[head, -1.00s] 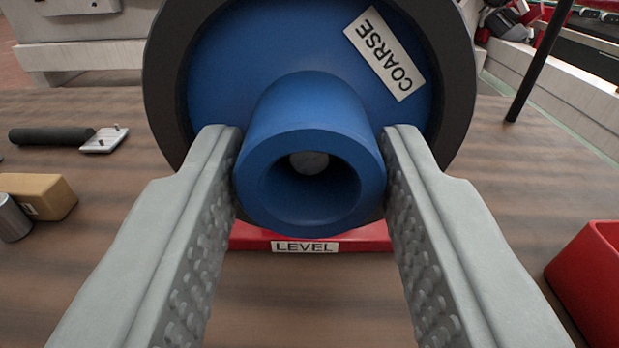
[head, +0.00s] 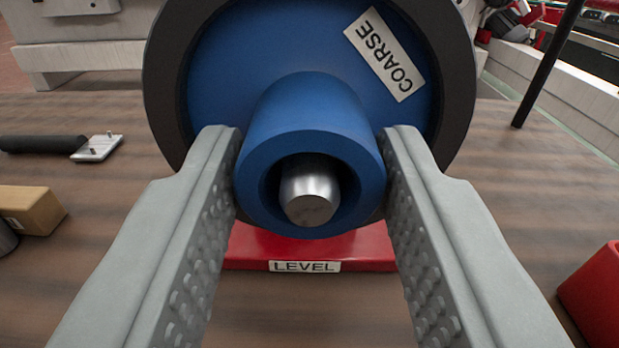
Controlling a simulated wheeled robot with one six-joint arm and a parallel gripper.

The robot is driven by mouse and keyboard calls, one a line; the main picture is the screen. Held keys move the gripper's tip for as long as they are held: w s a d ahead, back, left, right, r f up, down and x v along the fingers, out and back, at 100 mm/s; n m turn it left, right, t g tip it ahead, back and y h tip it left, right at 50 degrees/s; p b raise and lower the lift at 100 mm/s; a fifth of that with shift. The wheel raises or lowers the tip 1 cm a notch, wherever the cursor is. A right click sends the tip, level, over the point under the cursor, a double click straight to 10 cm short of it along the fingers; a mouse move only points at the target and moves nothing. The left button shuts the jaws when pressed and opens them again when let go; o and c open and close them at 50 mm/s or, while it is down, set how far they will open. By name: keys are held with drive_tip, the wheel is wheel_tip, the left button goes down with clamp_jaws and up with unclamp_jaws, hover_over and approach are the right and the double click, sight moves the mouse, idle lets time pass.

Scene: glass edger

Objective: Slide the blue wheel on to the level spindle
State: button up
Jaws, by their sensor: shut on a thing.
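The blue wheel (head: 250,50) has a dark rim and a "COARSE" label, and it fills the upper middle of the head view. My gripper (head: 311,165) is shut on the wheel's blue hub, one finger on each side. The silver spindle (head: 310,190) shows inside the hub's bore, its end near the hub's front opening, with a dark gap around it. The red base labelled "LEVEL" (head: 305,267) sits on the table behind and below the hub. The rest of the spindle is hidden by the wheel.
A wooden table (head: 110,260) lies below. A black-handled tool (head: 45,144) with a metal plate and a tan block (head: 30,210) lie at left. A red container (head: 597,295) stands at right. A black pole (head: 548,65) rises at upper right.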

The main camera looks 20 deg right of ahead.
drive_tip(key=shift+w+d, duration=0.2)
drive_tip(key=shift+w, duration=0.45)
drive_tip(key=o, duration=1.3)
drive_tip(key=shift+o, duration=0.2)
drive_tip(key=shift+s, duration=0.1)
drive_tip(key=v, duration=1.7)
drive_tip(key=shift+s+r, duration=0.1)
drive_tip(key=shift+s, duration=0.05)
